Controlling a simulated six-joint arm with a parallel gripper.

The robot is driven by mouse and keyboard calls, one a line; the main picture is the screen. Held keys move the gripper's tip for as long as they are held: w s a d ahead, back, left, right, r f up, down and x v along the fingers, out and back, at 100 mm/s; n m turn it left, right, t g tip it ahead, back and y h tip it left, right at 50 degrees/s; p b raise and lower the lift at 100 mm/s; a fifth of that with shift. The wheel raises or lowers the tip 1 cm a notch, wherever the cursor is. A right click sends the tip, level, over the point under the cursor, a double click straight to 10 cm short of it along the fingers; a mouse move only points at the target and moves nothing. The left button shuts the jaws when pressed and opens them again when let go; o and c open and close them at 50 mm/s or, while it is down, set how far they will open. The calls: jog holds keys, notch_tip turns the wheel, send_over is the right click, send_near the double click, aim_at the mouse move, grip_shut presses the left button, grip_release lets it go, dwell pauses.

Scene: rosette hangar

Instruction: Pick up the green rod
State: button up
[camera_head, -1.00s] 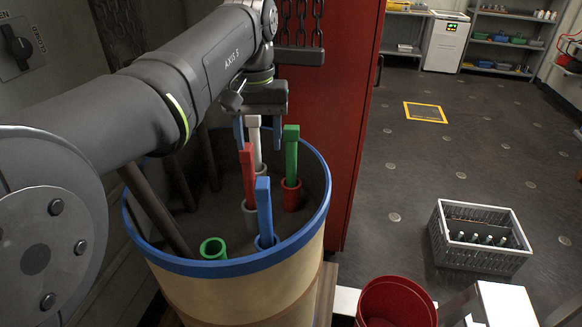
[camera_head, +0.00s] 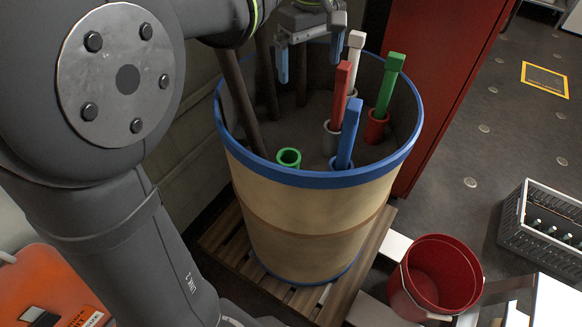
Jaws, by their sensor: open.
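The green rod (camera_head: 388,88) stands slightly tilted in a red cup (camera_head: 375,126) inside the drum, at the right of the group. A red rod (camera_head: 341,95), a white rod (camera_head: 355,60) and a blue rod (camera_head: 348,134) stand to its left, each in a holder. A green cup (camera_head: 288,158) is empty. My gripper (camera_head: 310,60) is open and empty over the back of the drum, left of the rods. Its blue fingers are apart, and it touches no rod that I can see.
The tan drum (camera_head: 300,215) has a blue rim (camera_head: 313,180) around the rods and sits on a wooden pallet (camera_head: 262,282). Dark bars lean inside it at the left. A red cabinet (camera_head: 440,80) stands close behind right. A red bucket (camera_head: 440,275) and a grey crate (camera_head: 545,235) are at right.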

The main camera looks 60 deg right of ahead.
jog(key=w+a+f+n, duration=0.1)
jog(key=w+f+n, duration=0.1)
jog(key=f, duration=0.3)
jog(key=w+f+n, duration=0.1)
jog(key=f+n, duration=0.1)
jog(key=f, duration=0.4)
jog(key=shift+w+a+f+n, duration=0.2)
jog(key=shift+w+a+n, duration=0.2)
notch_tip(320, 180, up, 10)
dwell(0.7)
dwell(2.4)
